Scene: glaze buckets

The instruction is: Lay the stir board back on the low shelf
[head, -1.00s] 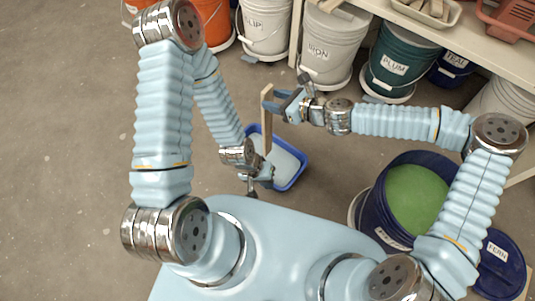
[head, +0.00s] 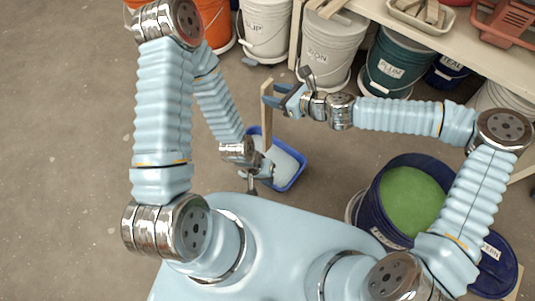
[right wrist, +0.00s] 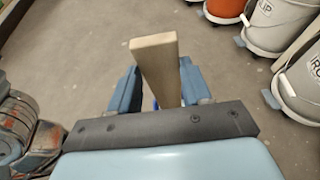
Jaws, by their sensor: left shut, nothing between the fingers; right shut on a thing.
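The stir board (head: 266,118) is a narrow pale wooden board, held roughly upright. My right gripper (head: 271,101) is shut on its upper part, above the blue tray. In the right wrist view the board (right wrist: 157,68) stands between the two blue fingers (right wrist: 157,90), with its end sticking up past them. Its lower end is hard to make out beside my left arm. My left gripper (head: 264,173) is shut and empty at the tray's near left side. The low shelf (head: 462,52) is a beige board at upper right, away from the stir board.
The blue tray (head: 303,168) sits below the grippers. A dark blue bucket of green glaze (head: 412,200) stands at right. Buckets labelled IRON (head: 325,50) and PLUM (head: 393,65) stand by the shelf. Floor at left is clear.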

